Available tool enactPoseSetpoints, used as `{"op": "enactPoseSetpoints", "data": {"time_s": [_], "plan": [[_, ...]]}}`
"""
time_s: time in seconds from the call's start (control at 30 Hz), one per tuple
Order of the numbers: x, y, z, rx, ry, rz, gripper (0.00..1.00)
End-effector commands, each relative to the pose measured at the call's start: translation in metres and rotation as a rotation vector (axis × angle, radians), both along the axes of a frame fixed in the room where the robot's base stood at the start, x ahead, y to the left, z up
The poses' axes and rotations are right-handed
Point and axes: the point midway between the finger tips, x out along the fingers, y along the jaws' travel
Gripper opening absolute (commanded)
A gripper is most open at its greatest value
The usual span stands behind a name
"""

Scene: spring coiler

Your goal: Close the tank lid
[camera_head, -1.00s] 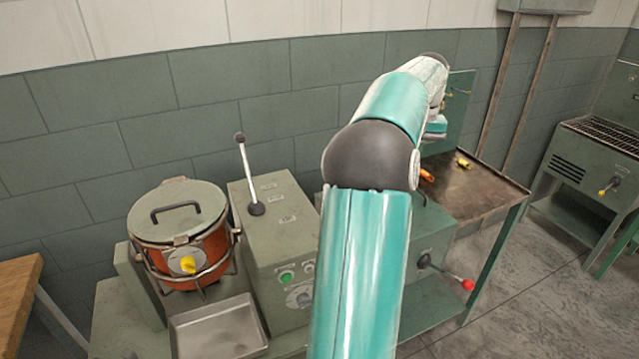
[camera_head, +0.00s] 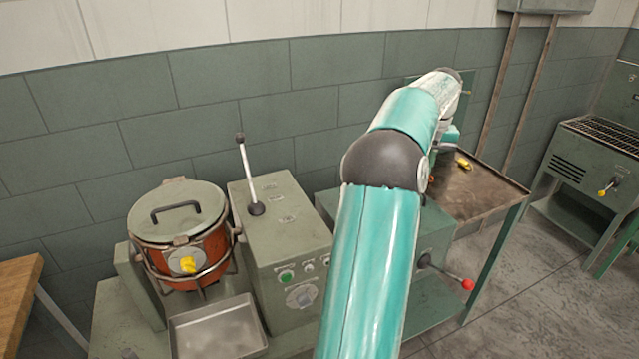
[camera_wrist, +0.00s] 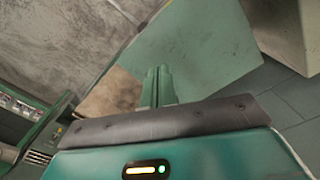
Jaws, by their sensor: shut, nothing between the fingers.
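The tank (camera_head: 207,254) is a round orange-red pot in a metal frame at the left of the head view, with a yellow knob on its front. Its grey-green lid (camera_head: 200,222) with a dark handle lies flat over the top and looks down on the rim. My gripper (camera_wrist: 160,74) shows in the wrist view with its two green fingers together and empty. In the head view my arm reaches to the right, over the workbench, far from the tank and lid; the fingertips are hidden there.
A green-grey control box (camera_head: 268,215) with an upright lever (camera_head: 245,165) stands right of the tank. A metal tray (camera_head: 218,330) sits in front. A red-knobbed lever (camera_head: 467,284) sticks out below the workbench (camera_head: 490,195). A yellow item (camera_head: 464,164) lies on the bench.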

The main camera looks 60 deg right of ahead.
Motion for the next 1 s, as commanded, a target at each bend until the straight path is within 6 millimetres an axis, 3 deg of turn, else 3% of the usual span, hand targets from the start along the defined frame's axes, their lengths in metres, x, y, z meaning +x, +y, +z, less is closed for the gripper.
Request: {"op": "enactPoseSetpoints", "data": {"time_s": [0.37, 1.0], "plan": [[-0.002, -0.003, -0.003, 0.0, 0.0, -0.001, 0.0], [-0.022, -0.035, -0.044, 0.0, 0.001, -0.001, 0.0]]}}
